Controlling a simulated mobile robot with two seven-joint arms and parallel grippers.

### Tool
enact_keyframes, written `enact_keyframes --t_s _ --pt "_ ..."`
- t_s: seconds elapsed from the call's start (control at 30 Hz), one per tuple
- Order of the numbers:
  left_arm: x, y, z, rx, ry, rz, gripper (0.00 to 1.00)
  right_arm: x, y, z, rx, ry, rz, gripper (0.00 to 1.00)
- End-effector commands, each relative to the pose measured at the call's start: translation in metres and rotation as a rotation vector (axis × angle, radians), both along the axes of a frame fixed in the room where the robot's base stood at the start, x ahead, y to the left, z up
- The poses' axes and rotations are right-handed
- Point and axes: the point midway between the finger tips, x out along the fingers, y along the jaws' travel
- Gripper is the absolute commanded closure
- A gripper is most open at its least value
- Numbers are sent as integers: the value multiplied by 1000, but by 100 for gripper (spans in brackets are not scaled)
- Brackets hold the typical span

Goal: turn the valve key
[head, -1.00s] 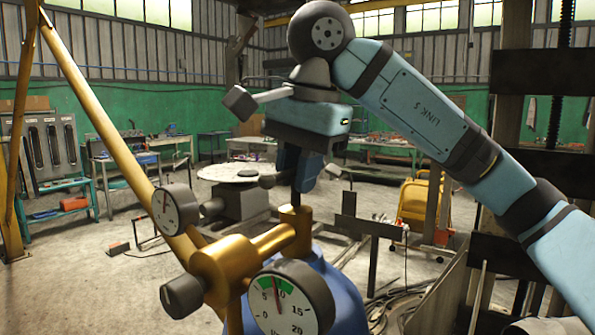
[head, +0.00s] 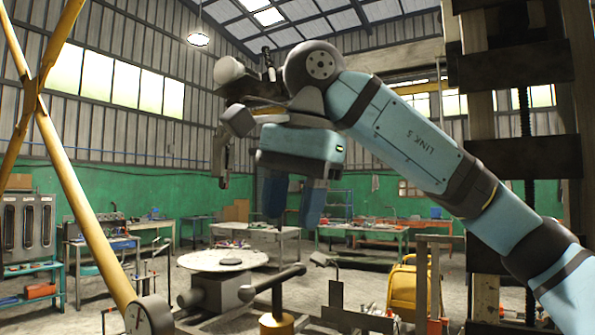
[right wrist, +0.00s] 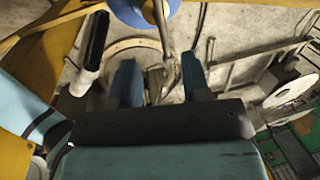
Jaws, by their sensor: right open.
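The valve key (head: 275,283) is a dark T-handle with rounded ends, upright on a brass fitting (head: 277,323) at the bottom of the head view. Its bar slants up to the right. My right gripper (head: 291,215) hangs above it with two blue fingers pointing down, open and empty, clear of the bar. In the right wrist view the fingers (right wrist: 159,80) are spread apart. A grey rod shows between and beyond them; I cannot tell whether it is the key's bar. My left gripper is not in view.
A blue body (right wrist: 150,8) shows at the top of the wrist view.

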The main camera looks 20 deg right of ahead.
Motion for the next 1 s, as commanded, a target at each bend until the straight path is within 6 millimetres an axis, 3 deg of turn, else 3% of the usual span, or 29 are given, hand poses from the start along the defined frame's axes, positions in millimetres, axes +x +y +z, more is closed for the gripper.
enact_keyframes --t_s 0.1,0.3,0.87,1.0 --pt "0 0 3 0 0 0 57 -4 -3 23 1 -2 -1 57" --pt "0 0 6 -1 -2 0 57 -6 -5 41 0 0 0 57" --pt "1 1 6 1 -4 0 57 -7 -4 42 4 4 3 57" --pt "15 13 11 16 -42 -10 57 -10 24 28 81 76 45 57"
